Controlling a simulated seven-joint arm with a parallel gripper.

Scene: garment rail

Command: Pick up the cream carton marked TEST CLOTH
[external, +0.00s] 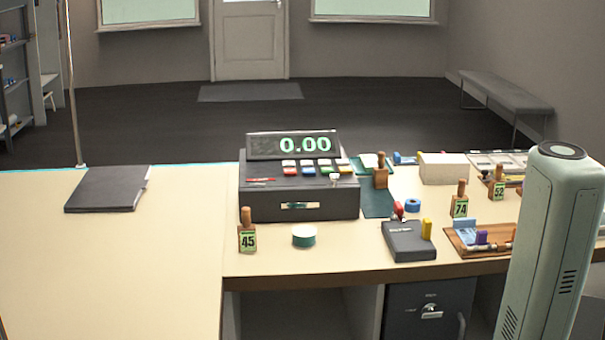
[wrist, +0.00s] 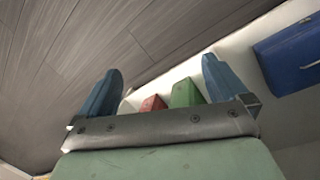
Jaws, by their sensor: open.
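No carton with a readable TEST CLOTH mark shows in either view. A plain whitish-cream box (external: 443,168) lies at the back right of the counter in the external view; I cannot tell whether it is the carton. My gripper (wrist: 160,80) shows in the wrist view with its two blue fingers wide apart and nothing held between them. Beyond the fingers, a red block (wrist: 153,103) and a green block (wrist: 186,94) stand on a pale surface. My gripper is outside the external view, where only a pale green link of my arm shows at the right.
A dark cash register (external: 300,203) stands mid-counter. Number stamps, a dark card terminal (external: 408,240) and a wooden tray (external: 468,243) crowd the right side. A dark folder (external: 108,189) lies left, with clear counter around it. A blue case (wrist: 290,55) is at the wrist view's right.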

